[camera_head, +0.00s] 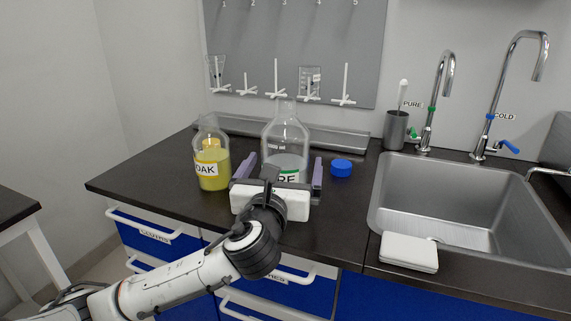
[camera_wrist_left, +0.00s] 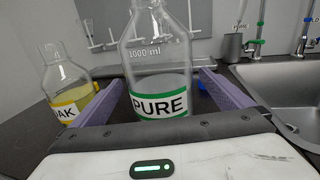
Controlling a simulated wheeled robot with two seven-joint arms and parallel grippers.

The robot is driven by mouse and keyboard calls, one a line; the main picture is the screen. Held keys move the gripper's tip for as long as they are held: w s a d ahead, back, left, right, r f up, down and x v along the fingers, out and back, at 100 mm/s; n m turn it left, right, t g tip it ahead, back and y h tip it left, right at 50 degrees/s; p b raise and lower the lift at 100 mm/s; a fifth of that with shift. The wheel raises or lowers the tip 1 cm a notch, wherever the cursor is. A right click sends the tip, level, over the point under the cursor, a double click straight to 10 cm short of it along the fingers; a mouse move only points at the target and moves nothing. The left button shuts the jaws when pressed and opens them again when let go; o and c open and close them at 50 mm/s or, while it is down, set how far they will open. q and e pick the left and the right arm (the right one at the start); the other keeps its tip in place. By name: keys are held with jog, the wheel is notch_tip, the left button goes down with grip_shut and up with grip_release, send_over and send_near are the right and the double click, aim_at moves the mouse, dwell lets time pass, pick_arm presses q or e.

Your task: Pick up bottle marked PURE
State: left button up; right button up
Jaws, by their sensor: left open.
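The clear glass bottle marked PURE (camera_head: 286,135) stands upright on the dark counter, with a green-edged white label and clear liquid low inside. It also shows in the left wrist view (camera_wrist_left: 159,80), in the middle, with its label facing me. My left gripper (camera_head: 276,172) is open. Its two purple fingers reach forward, one on each side of the bottle's lower part; in the left wrist view (camera_wrist_left: 165,95) gaps show between the bottle and the fingers. In the head view the gripper body hides part of the label. My right gripper is not in view.
A blue cap (camera_head: 341,168) lies to the right. Behind is a grey trough (camera_head: 340,137) below a peg board. A sink (camera_head: 455,205) and white box (camera_head: 409,251) are at right.

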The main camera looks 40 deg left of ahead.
pick_arm(q)
jog(key=shift+x, duration=1.15)
jog(key=c, duration=2.2)
jog(key=shift+o, duration=0.2)
jog(key=shift+r, duration=0.3)
